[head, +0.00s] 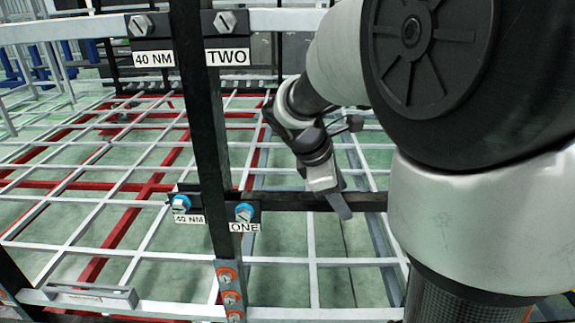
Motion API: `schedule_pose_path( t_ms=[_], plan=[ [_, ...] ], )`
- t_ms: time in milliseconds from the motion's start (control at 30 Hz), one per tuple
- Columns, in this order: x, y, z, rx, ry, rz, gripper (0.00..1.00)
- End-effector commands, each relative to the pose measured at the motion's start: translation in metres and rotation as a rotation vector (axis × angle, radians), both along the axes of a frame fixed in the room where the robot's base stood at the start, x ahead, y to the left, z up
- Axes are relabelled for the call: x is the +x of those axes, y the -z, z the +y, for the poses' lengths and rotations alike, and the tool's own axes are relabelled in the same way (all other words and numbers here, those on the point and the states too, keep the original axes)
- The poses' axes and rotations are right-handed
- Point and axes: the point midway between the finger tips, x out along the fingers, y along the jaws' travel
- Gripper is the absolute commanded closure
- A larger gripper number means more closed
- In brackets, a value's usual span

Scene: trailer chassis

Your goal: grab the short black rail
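A short black rail (285,201) runs level from the black upright post (208,110) to the right, beside the plate marked ONE. Its right end passes toward my arm and is partly hidden there. My gripper (339,205) reaches down at the rail from above, and one grey finger crosses in front of it. A second finger cannot be made out, so I cannot tell whether the gripper is open, or touching the rail.
Orange-ringed bolts (231,298) are lower on the post. A white grid (110,230) with red bars lies behind. A grey handle (90,297) is at lower left. My arm blocks the right side.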

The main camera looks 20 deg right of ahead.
Motion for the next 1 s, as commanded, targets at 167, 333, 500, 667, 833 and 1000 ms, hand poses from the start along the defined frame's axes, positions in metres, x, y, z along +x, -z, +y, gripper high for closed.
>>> schedule_pose_path(
  t_ms=[167, 333, 500, 667, 833, 1000],
  plan=[
    [0.0014, 0.0075, -0.0043, 0.0, 0.0, -0.001, 0.46],
    [0.0013, 0.0072, -0.0041, 0.001, -0.001, -0.001, 0.48],
    [0.0012, 0.0071, -0.0039, 0.001, -0.001, -0.001, 0.77],
    [0.0011, 0.0071, -0.0039, 0.001, 0.0, 0.0, 1.0],
    [0.0009, 0.0078, -0.0036, 0.0, -0.002, 0.001, 1.0],
    [0.0013, 0.0072, -0.0037, -0.001, -0.003, 0.001, 1.0]
  ],
)
